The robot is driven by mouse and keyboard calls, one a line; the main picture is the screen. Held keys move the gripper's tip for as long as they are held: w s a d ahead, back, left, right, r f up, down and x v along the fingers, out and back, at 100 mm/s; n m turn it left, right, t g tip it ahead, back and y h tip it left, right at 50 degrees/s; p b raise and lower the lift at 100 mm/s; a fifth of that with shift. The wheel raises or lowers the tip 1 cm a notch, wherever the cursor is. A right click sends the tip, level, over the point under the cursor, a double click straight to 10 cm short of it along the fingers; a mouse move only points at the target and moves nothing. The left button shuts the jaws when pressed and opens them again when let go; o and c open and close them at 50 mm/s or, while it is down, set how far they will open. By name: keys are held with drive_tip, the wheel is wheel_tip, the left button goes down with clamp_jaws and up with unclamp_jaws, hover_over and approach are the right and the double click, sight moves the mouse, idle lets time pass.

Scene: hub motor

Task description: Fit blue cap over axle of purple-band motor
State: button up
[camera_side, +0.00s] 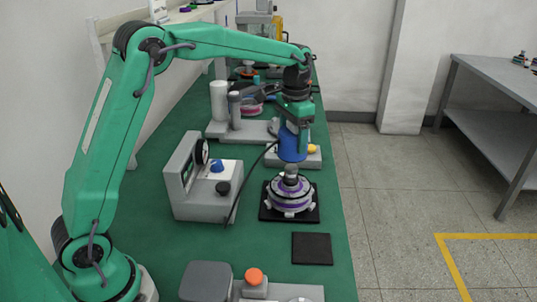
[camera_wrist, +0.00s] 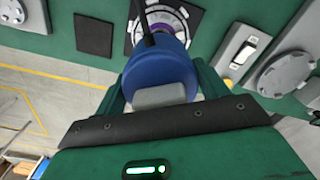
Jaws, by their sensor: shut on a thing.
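The blue cap (camera_side: 292,148) is held in my gripper (camera_side: 293,133), above the purple-band motor and apart from it in the side view. The motor (camera_side: 289,196) is a pale ringed hub with a purple band and a grey axle (camera_side: 291,172) standing up, on a black square mat (camera_side: 312,216). In the wrist view the blue cap (camera_wrist: 160,68) sits between the two green fingers of my gripper (camera_wrist: 162,86). It hides much of the motor (camera_wrist: 180,16) behind it, including the axle.
A grey test box (camera_side: 200,185) with a blue knob stands left of the motor, with a black cable near it. An empty black square (camera_side: 312,248) lies in front. Grey fixtures (camera_side: 240,130) stand behind. An orange-knobbed base (camera_side: 254,290) is nearest the camera.

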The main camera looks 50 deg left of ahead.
sight(291, 167)
drive_tip(key=shift+f, duration=0.1)
drive_tip(key=shift+f, duration=1.25)
drive_tip(key=shift+f, duration=0.2)
drive_tip(key=shift+f, duration=1.2)
drive_tip(key=shift+f, duration=0.15)
drive_tip(key=shift+f, duration=1.1)
drive_tip(key=shift+f, duration=0.15)
drive_tip(key=shift+f, duration=0.9)
